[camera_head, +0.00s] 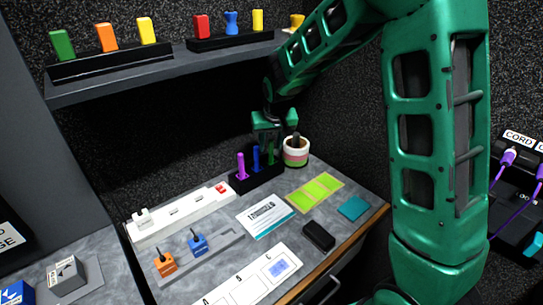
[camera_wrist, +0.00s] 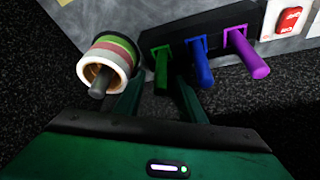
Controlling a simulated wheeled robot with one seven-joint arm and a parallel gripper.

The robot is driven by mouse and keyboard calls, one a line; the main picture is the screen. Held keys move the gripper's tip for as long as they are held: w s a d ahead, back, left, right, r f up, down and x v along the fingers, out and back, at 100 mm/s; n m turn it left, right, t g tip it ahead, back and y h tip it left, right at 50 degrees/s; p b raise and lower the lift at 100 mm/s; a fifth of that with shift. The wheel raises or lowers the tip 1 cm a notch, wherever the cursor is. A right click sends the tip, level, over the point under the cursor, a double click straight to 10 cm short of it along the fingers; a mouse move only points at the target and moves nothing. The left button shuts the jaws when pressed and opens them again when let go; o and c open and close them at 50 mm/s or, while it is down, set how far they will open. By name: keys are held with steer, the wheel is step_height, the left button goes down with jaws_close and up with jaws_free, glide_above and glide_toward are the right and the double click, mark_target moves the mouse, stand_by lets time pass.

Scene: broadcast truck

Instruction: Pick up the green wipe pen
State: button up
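The green wipe pen (camera_head: 271,154) stands upright in a black holder (camera_head: 262,181) beside a blue pen (camera_head: 256,158) and a purple pen (camera_head: 241,166). In the wrist view the green pen (camera_wrist: 162,68) is at the left end of the row, with the blue pen (camera_wrist: 199,66) and purple pen (camera_wrist: 246,54) to its right. My gripper (camera_head: 273,136) is just above the holder, pointing down. In the wrist view its fingers (camera_wrist: 160,88) are apart, with the green pen between their tips in the picture; no contact is visible. The right finger's tip appears close to the blue pen.
A striped round pot (camera_head: 296,156) with a dark rod in it stands close right of the holder. A white strip with a red switch (camera_head: 221,189) lies left. A shelf (camera_head: 160,78) with coloured blocks hangs above. Green cards (camera_head: 316,192) lie in front.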

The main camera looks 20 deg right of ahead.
jaws_close()
steer(key=shift+r, duration=0.1)
